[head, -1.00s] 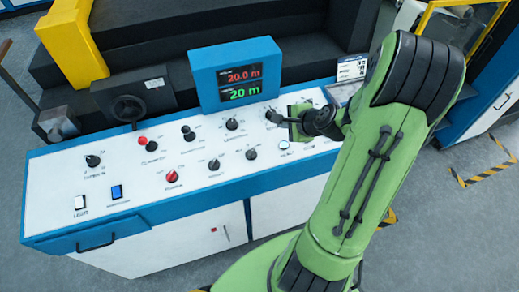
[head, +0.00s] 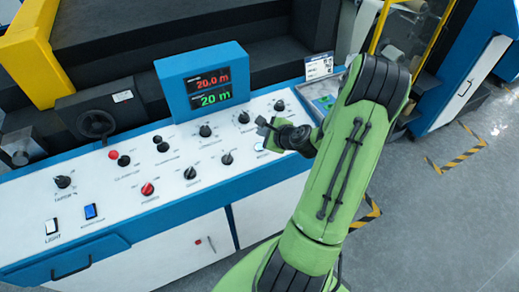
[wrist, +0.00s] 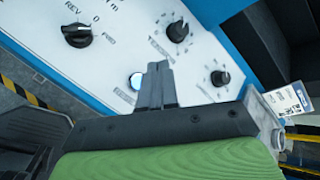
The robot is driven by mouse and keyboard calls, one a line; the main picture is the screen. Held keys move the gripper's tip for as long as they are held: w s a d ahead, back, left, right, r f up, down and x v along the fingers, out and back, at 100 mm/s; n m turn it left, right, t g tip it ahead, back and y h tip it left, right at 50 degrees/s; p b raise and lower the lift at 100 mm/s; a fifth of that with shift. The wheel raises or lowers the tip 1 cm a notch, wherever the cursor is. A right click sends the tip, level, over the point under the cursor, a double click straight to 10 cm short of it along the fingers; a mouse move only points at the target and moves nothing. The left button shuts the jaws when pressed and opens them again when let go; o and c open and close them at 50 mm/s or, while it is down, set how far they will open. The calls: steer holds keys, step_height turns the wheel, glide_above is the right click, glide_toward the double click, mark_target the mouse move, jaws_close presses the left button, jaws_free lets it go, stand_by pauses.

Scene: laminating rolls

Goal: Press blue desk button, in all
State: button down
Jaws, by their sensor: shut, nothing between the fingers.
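A round button with a pale blue glow (head: 259,146) sits on the white desk panel, at its right part; it also shows in the wrist view (wrist: 136,81), just left of my fingers. My gripper (head: 264,125) is shut and empty, above the panel close to this button. In the wrist view the gripper (wrist: 158,68) partly covers the panel and the button's label. I cannot tell the exact height of the fingertips above the panel. A blue rocker switch (head: 90,211) is at the desk's left end, far from my gripper.
Black knobs surround the button, including a REV/FWD knob (wrist: 77,35) and another knob (wrist: 220,78). A red knob (head: 147,189) and a white switch (head: 52,227) are farther left. A blue display box (head: 207,80) stands behind the panel.

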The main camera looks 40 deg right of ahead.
steer(key=b, duration=0.4)
glide_above(262, 151)
steer(key=shift+f, duration=2.75)
steer(key=shift+f, duration=0.4)
steer(key=shift+f+b, duration=0.35)
steer(key=shift+r+p, duration=0.65)
steer(key=shift+r, duration=0.15)
steer(key=r+p, duration=0.2)
steer(key=s+r+p, duration=0.1)
steer(key=r+p, duration=0.1)
steer(key=r, duration=0.1)
steer(key=shift+a, duration=0.15)
